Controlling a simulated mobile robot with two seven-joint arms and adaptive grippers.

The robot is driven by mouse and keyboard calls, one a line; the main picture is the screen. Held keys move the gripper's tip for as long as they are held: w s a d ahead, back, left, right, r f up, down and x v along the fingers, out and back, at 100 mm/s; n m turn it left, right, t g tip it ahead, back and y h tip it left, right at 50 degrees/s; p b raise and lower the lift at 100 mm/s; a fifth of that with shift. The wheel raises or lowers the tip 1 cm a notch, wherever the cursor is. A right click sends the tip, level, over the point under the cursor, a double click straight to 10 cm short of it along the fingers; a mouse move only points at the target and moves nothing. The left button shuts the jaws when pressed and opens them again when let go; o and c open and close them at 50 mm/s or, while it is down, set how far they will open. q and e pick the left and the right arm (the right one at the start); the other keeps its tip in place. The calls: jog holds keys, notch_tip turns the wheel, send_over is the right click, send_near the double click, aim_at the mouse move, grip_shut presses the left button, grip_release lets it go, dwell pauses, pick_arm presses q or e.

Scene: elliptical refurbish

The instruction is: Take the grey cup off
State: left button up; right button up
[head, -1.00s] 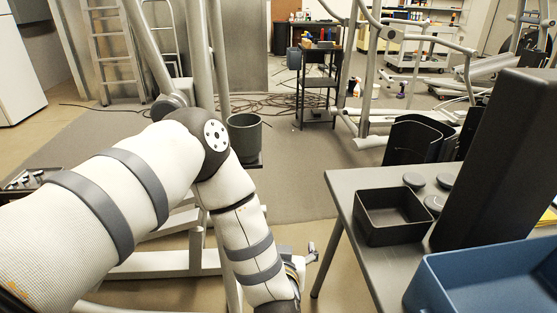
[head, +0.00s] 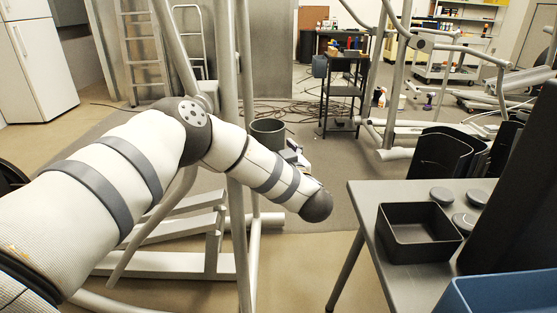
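A dark grey cup (head: 268,131) stands upright beside the elliptical machine's grey upright post (head: 229,90), beyond my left arm. Its lower part is hidden behind my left forearm, so what holds it up cannot be seen. My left arm reaches in from the left and bends in front of the post. A small pale and dark shape just past the forearm looks like my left gripper (head: 292,153), just right of and below the cup. It is mostly hidden, and its fingers cannot be made out. My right gripper is out of view.
A grey table (head: 365,213) at right holds a black open box (head: 418,250), several dark round discs (head: 441,195) and a blue bin (head: 500,294). A tall black panel (head: 520,200) stands there too. A black shelf cart (head: 343,95) and floor cables (head: 290,108) lie beyond.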

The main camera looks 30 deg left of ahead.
pick_arm(q)
jog(key=shift+w+a, duration=0.2)
jog(key=shift+a, duration=0.1)
jog(key=c, duration=1.9)
